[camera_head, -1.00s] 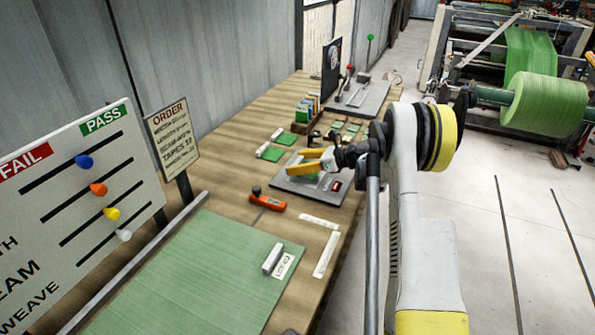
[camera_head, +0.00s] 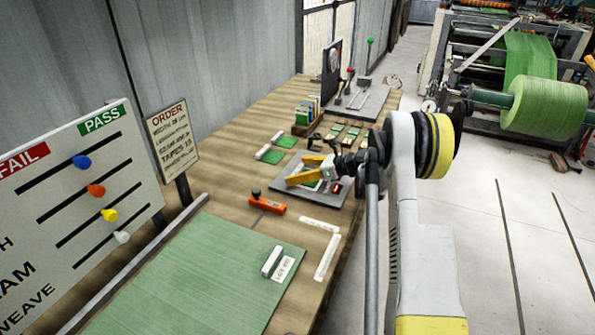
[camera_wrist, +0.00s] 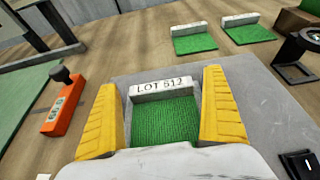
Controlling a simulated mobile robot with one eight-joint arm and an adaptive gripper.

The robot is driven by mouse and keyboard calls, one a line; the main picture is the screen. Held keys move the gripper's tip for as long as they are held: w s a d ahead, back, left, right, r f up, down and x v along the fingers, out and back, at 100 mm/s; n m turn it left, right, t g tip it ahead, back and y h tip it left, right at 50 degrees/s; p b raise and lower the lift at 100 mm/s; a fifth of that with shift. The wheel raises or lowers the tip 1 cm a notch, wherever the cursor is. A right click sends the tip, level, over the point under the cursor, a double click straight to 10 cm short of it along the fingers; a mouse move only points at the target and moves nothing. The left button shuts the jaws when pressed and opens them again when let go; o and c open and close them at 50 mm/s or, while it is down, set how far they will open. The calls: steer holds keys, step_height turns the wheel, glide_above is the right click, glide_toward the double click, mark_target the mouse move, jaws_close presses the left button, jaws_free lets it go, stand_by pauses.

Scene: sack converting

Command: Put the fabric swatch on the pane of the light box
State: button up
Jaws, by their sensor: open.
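A green fabric swatch with a white header block marked LOT 512 (camera_wrist: 165,120) lies on a flat grey slab (camera_head: 345,191), which looks like the light box. It lies between the two yellow fingers of my gripper (camera_wrist: 166,115), with a gap on each side. My gripper (camera_head: 308,169) is open, low over the slab. A black switch (camera_wrist: 299,165) sits at the slab's right in the wrist view. I cannot make out the pane's edges; the swatch and my gripper cover that part. The swatch's near edge is hidden by my gripper's body.
Two more green swatches with white header blocks (camera_wrist: 194,41) (camera_wrist: 247,32) lie beyond the slab. An orange tool with a black knob (camera_head: 265,204) lies left of it. A green sheet (camera_head: 200,265) covers the near table.

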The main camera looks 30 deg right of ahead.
step_height(320, 180, up, 5)
steer(key=p, duration=0.3)
glide_above(327, 183)
steer(key=shift+a+f, duration=0.1)
steer(key=s+a+r+n+g+h, duration=0.2)
steer(key=s+a+r+n, duration=0.4)
steer(key=a, duration=0.4)
steer(key=s+a+r+n+g+h, duration=0.25)
steer(key=a+r+n, duration=0.4)
steer(key=a, duration=0.35)
steer(key=s+a+n+h, duration=0.2)
steer(key=s+a+n, duration=0.2)
steer(key=s+n, duration=0.4)
steer(key=s+a+n+h, duration=0.2)
steer(key=s+a+n, duration=0.2)
steer(key=s+n, duration=0.4)
steer(key=s+t, duration=0.1)
steer(key=s, duration=0.5)
steer(key=shift+r, duration=0.3)
